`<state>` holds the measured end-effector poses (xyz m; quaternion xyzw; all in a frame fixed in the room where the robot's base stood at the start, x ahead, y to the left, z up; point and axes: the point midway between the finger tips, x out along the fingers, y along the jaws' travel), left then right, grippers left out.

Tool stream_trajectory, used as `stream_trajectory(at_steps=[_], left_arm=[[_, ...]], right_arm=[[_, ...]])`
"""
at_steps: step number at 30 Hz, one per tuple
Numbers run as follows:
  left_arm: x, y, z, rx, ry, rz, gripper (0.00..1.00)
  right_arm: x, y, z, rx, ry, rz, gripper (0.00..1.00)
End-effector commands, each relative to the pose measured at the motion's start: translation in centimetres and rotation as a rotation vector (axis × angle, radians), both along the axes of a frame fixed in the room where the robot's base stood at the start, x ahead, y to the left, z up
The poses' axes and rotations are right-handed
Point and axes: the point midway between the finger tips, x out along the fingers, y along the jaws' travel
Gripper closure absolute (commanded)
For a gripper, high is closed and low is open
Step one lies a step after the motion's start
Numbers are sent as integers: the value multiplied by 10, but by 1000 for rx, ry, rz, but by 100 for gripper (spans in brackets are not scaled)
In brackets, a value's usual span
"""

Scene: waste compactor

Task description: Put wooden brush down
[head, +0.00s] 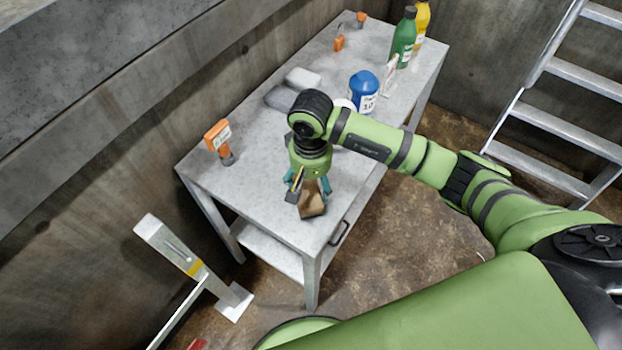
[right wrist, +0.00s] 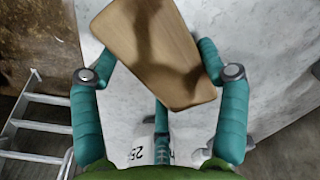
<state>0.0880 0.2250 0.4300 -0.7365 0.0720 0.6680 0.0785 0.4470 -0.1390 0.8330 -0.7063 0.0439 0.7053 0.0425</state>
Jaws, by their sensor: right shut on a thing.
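The wooden brush (head: 312,204) is a brown block near the front corner of the grey table (head: 255,185). My right gripper (head: 308,187) points down over that end of the table, with its teal fingers shut on the brush. In the right wrist view the brush (right wrist: 155,45) lies slanted between the two teal fingers, its flat wooden face towards the camera. The pale tabletop shows behind it. I cannot tell whether the brush touches the tabletop. My left gripper is not in view.
An orange labelled tool (head: 217,138) stands at the table's left edge. Grey and white blocks (head: 303,78), a blue container (head: 364,88), a green bottle (head: 404,42) and a yellow bottle (head: 422,20) stand farther back. A ladder (head: 563,112) is at the right. The tabletop's front left is clear.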

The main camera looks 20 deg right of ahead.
Motion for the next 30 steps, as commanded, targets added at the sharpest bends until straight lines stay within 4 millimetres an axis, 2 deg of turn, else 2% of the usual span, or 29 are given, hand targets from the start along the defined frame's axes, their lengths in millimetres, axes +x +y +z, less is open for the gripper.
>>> stream_trajectory(at_steps=[6,7,8,18,23,26,30], left_arm=[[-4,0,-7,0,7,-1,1],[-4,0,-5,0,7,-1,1],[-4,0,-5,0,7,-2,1],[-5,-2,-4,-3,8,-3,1],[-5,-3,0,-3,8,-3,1],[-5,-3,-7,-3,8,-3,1],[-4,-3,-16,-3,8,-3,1]], right_arm=[[0,0,-4,0,-1,1,61],[0,0,-3,0,0,0,13],[0,0,-3,0,0,0,1],[0,0,-2,0,1,0,1],[0,0,4,0,-1,-1,1],[2,-1,18,0,-6,0,1],[2,-1,48,-1,-8,1,1]])
